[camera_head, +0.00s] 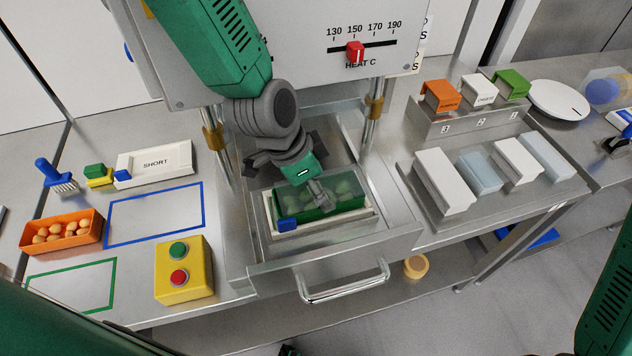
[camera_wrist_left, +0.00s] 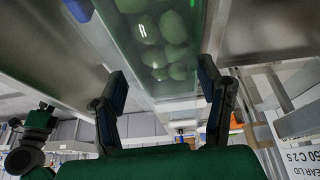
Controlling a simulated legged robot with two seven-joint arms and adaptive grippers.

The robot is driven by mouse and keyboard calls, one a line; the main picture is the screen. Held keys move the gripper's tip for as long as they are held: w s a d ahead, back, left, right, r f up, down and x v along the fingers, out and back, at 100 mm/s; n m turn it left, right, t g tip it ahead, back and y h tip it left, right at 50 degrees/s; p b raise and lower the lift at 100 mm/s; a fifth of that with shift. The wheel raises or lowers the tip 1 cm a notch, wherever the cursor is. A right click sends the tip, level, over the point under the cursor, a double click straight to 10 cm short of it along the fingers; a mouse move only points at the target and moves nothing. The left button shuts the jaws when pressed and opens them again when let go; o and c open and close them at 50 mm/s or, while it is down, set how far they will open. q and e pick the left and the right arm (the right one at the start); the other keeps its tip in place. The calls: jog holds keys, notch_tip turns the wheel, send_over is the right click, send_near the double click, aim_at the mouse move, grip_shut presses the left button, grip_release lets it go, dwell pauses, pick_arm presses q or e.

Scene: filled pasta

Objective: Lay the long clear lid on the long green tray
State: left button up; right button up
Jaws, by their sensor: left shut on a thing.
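The long green tray (camera_head: 318,213) sits in the open metal drawer at the centre of the head view, on a white base with a blue tab. Green round pieces show inside it. The long clear lid (camera_head: 349,186) is over the tray, lined up with its length; I cannot tell whether it touches the rim all round. My left gripper (camera_head: 321,196) reaches down over the lid and is shut on it. In the left wrist view, its fingers (camera_wrist_left: 164,86) stand on either side of the clear lid (camera_wrist_left: 152,62), with the green pieces seen through it. My right gripper is not in view.
The drawer (camera_head: 262,262) has a front handle (camera_head: 345,284) and posts beside it. A yellow button box (camera_head: 184,270) and an orange tray (camera_head: 62,231) of round pieces are left. Right stands a rack of white and pale blocks (camera_head: 447,185). The blue outlined area (camera_head: 152,214) is empty.

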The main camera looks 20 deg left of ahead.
pick_arm(q)
jog(key=shift+d, duration=0.25)
jog(key=o, duration=0.5)
jog(key=shift+a, duration=0.15)
jog(key=o, duration=0.5)
jog(key=shift+a, duration=0.55)
jog(key=shift+r, duration=0.15)
jog(key=shift+v, duration=5.65)
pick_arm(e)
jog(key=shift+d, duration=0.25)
